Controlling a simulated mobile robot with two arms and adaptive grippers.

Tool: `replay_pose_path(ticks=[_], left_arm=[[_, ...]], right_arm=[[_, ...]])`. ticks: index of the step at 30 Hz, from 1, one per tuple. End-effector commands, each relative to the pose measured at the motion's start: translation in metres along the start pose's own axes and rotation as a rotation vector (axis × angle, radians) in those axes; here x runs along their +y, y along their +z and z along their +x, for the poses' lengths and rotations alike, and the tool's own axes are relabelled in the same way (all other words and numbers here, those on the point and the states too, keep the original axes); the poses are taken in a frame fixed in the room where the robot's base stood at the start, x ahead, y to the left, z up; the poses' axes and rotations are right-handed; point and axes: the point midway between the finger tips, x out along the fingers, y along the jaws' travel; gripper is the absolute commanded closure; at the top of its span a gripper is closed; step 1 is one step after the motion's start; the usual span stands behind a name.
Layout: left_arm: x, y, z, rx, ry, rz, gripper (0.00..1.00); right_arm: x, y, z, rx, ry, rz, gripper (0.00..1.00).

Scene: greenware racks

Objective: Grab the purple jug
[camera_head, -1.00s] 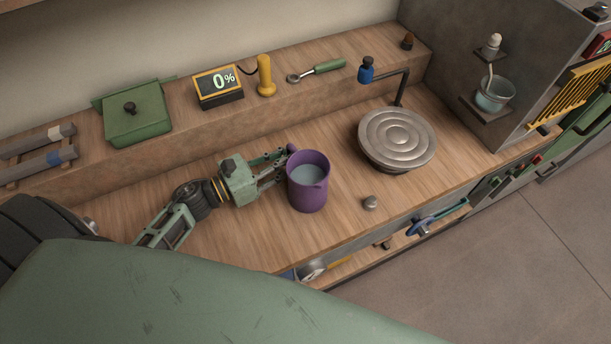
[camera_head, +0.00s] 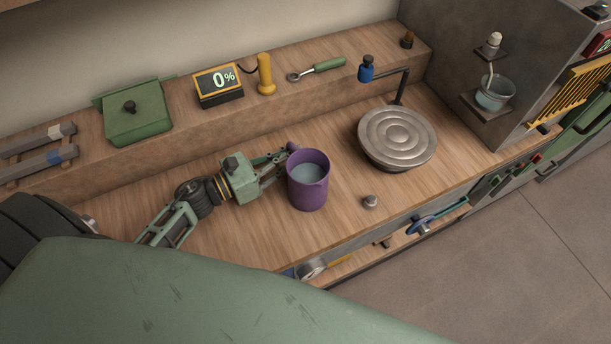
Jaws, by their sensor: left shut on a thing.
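The purple jug (camera_head: 308,193) stands upright on the wooden worktop, with a pale bluish liquid-like surface inside it. Its handle side faces left and up, towards my left gripper. My left gripper (camera_head: 284,163) comes in from the left and is shut on the jug at its handle side. The fingertips are small and partly hidden by the jug. My right gripper is not in view.
A round ridged metal disc (camera_head: 397,137) stands right of the jug, and a small metal knob (camera_head: 370,202) lies near the front edge. A raised back shelf holds a green lidded box (camera_head: 136,112), a display reading 0% (camera_head: 218,86) and a yellow handle (camera_head: 265,76).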

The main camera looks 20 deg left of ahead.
Motion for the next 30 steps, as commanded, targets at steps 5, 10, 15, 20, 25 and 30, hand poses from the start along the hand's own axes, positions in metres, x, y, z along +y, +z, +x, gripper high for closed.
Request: replay_pose_path(ticks=[5, 10, 15, 20, 25, 30], left_arm=[[0.0, 0.002, 0.001, -0.004, -0.001, -0.001, 1.0], [0.0, 0.002, 0.0, -0.004, -0.001, -0.001, 1.0], [0.0, 0.006, 0.0, -0.004, -0.001, -0.001, 1.0], [0.0, 0.015, 0.0, -0.004, -0.001, 0.001, 1.0], [0.0, 0.029, 0.0, -0.004, -0.002, 0.002, 1.0], [0.002, 0.045, 0.006, -0.005, -0.002, 0.002, 1.0]], right_arm=[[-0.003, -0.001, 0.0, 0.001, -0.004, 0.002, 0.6], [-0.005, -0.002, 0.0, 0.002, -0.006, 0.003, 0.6], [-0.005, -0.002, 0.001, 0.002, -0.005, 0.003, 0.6], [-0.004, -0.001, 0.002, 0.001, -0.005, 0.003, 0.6], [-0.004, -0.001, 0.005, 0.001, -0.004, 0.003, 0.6], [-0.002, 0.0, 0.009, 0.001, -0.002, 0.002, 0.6]])
